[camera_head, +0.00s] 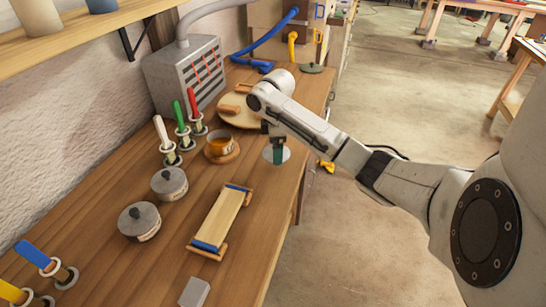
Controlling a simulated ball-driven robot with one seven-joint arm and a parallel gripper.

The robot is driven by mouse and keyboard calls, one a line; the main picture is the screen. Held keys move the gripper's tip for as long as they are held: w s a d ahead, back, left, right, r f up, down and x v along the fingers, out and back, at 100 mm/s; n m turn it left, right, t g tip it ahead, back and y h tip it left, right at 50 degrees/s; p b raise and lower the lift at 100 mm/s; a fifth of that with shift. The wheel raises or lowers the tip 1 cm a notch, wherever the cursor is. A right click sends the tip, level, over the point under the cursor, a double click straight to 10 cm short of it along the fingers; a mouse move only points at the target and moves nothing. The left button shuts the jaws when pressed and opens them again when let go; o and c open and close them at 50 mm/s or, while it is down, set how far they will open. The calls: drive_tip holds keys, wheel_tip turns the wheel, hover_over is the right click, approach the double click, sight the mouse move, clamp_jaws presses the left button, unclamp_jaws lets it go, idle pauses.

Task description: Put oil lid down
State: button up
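My gripper (278,157) points down over a pale round disc (269,158) near the right edge of the bench. The fingertips are small and dark here; I cannot tell whether they are open, shut or holding a lid, or whether they touch the disc. I cannot tell if the disc is the oil lid or a rest for it. An open pot with amber liquid (218,145), perhaps the oil, stands on a wooden coaster left of my gripper. Two grey pots with dark-knobbed lids (170,183) (139,221) stand nearer on the left.
A lath on a blue-ended wooden stand (222,218) lies in front of my gripper. Colour-handled tools (181,125) stand in holders at left. A grey vented box (186,75), a round wooden board (238,112) and a green lid-like disc (311,68) lie farther back. Open floor is right.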

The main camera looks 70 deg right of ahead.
drive_tip(key=shift+w+d+f, duration=0.15)
drive_tip(key=shift+w+f, duration=0.25)
drive_tip(key=shift+f, duration=0.1)
drive_tip(key=shift+w+f+p, duration=0.2)
drive_tip(key=shift+f+p, duration=0.2)
drive_tip(key=shift+f, duration=1.4)
drive_tip(key=shift+f, duration=0.1)
drive_tip(key=o, duration=0.7)
drive_tip(key=shift+c, duration=0.2)
wheel_tip(320, 180, up, 12)
drive_tip(key=shift+r+b, duration=0.15)
drive_tip(key=shift+b, duration=0.5)
